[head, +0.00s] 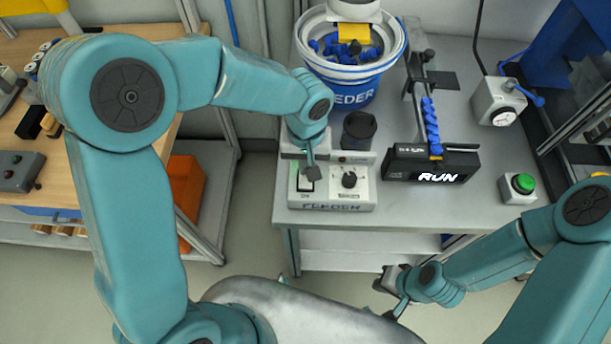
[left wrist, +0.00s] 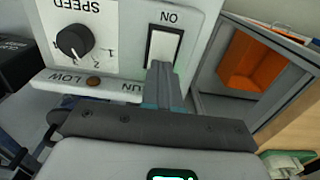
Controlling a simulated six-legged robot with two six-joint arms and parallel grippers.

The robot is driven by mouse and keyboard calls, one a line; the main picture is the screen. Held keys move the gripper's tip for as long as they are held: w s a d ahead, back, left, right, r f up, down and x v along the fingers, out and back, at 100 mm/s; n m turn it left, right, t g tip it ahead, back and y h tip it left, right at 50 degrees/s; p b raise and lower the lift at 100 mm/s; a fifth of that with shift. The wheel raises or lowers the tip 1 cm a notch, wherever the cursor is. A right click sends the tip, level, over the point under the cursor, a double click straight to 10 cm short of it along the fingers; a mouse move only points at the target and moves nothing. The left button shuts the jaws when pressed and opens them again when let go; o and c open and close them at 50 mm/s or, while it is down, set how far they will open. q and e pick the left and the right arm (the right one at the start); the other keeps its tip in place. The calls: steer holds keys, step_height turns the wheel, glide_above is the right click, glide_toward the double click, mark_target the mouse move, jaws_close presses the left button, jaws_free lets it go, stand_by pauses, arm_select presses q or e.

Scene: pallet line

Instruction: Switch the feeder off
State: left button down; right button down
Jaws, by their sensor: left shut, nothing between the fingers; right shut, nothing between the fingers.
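The feeder control box (head: 329,190) stands at the front left of the grey table. Its white rocker switch (head: 305,184), labelled ON, is also in the left wrist view (left wrist: 164,47), beside the black speed knob (left wrist: 75,40). My left gripper (head: 313,173) is shut and empty over the box. In the left wrist view its fingertips (left wrist: 162,70) overlap the near end of the rocker; I cannot tell whether they touch. The feeder bowl (head: 350,92) holds blue parts behind the box. My right gripper (head: 384,290) is shut and empty, low in front of the table.
A black display (head: 400,170) reads RUN, with a track of blue parts (head: 430,122) behind it. A dark cup (head: 359,128) stands just behind the box. A green button (head: 523,183) is at the table's right. An orange bin (left wrist: 250,60) lies left of the table.

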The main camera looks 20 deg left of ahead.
arm_select(q)
steer(key=shift+f+b, duration=0.35)
steer(key=shift+f, duration=0.1)
steer(key=shift+r, duration=0.1)
steer(key=shift+r+p, duration=2.4)
steer(key=shift+r, duration=1.15)
steer(key=shift+f, duration=0.1)
steer(key=shift+s, duration=0.1)
